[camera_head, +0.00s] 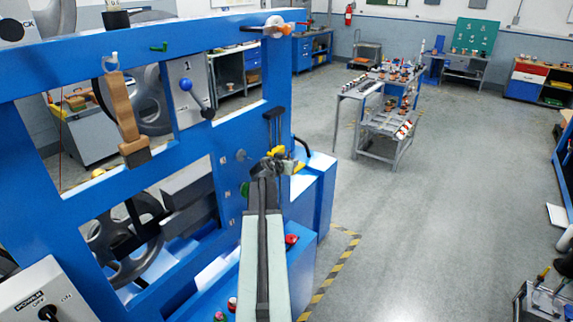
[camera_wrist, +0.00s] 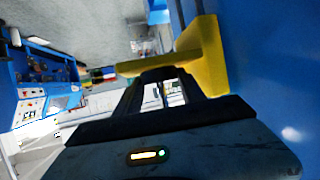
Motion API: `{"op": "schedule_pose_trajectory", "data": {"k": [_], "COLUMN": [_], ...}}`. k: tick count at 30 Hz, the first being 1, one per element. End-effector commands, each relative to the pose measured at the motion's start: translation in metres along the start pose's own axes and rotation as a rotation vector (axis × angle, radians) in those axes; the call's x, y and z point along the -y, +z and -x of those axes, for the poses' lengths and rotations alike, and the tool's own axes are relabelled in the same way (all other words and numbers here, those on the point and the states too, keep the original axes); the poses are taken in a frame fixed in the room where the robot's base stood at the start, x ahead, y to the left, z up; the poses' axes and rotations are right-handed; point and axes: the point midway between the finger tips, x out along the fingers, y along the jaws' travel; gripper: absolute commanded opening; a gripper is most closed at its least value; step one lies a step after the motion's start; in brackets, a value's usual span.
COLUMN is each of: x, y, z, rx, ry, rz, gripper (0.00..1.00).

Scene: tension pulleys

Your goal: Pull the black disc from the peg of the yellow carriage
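The yellow carriage (camera_head: 277,152) is small in the head view, on the right side of the blue machine frame. My gripper (camera_head: 270,164) is right at it, partly covering it. In the wrist view the yellow carriage (camera_wrist: 208,48) is a bent yellow piece just beyond and above the dark fingers of my gripper (camera_wrist: 162,80). A gap shows between the fingers lower down, with the room visible through it. Something dark spans near their tips; I cannot tell whether it is the black disc or part of the fingers. I cannot make out the disc or peg clearly.
The blue machine frame (camera_head: 150,45) fills the left, with a wooden block (camera_head: 124,118) and a blue-knobbed lever (camera_head: 195,96) on it. A black T-shaped part (camera_head: 274,118) stands just above my gripper. The grey floor to the right is open, with a cart (camera_head: 385,150) farther back.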

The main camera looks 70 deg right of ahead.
Motion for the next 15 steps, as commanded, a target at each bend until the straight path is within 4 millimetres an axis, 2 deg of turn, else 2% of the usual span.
{"op": "schedule_pose_trajectory", "data": {"k": [1,3,15], "x": [0.0002,0.0001,0.0004], "y": [0.0001,0.0001,-0.0061], "z": [0.0001,0.0000,0.0027], "rx": [0.000,0.000,0.000], "ry": [0.000,0.000,-0.001], "rz": [0.000,0.000,0.000], "gripper": [0.17,0.00,0.00]}}
